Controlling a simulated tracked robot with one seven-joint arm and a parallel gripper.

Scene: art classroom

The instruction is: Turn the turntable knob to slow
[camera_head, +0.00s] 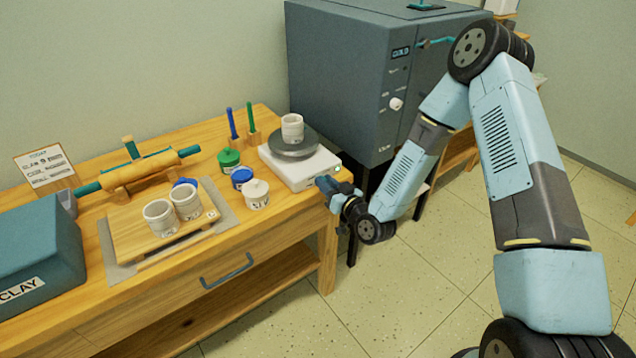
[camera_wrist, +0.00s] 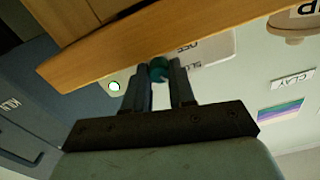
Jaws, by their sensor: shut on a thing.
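The turntable (camera_head: 312,172) is a white box with a dark round disc (camera_head: 293,147) on top, at the right end of the wooden bench. A white cup (camera_head: 292,128) stands on the disc. My gripper (camera_head: 325,184) reaches the turntable's front right side. In the wrist view, my fingers (camera_wrist: 160,80) are shut on the teal knob (camera_wrist: 158,66), one on each side. The white turntable face (camera_wrist: 213,46) shows behind it with partly hidden, upside-down lettering. I cannot read the knob's setting, and the head view hides the knob behind my gripper.
The wooden bench edge (camera_wrist: 110,45) lies close to my fingers. A grey kiln (camera_head: 345,75) stands behind and right. Open floor (camera_head: 390,300) lies in front.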

